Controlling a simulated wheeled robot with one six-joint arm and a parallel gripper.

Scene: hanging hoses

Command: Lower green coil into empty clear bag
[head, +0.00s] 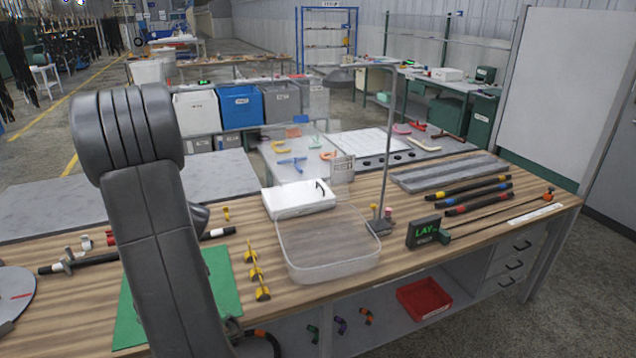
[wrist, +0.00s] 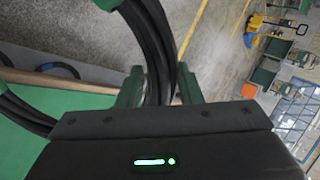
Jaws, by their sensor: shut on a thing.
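In the wrist view, my gripper (wrist: 159,88) is shut on a thick black hose coil (wrist: 152,40), which passes between its green fingers. Loops of the coil curve off to the left, and a green piece shows at the top edge. I take this for the green coil, though its hose looks black. In the head view my arm hides the gripper; a short dark curve of hose shows at the bottom. A clear, box-shaped open container (head: 328,262), apparently the clear bag, stands on the wooden table and looks empty. It is right of my arm, apart from the coil.
A metal stand (head: 386,150) rises at the container's back right. A white box (head: 298,199) lies behind it. Yellow clips (head: 257,270) and a green mat (head: 224,280) lie to its left. A dark display box (head: 423,232) and black rods (head: 470,195) lie right.

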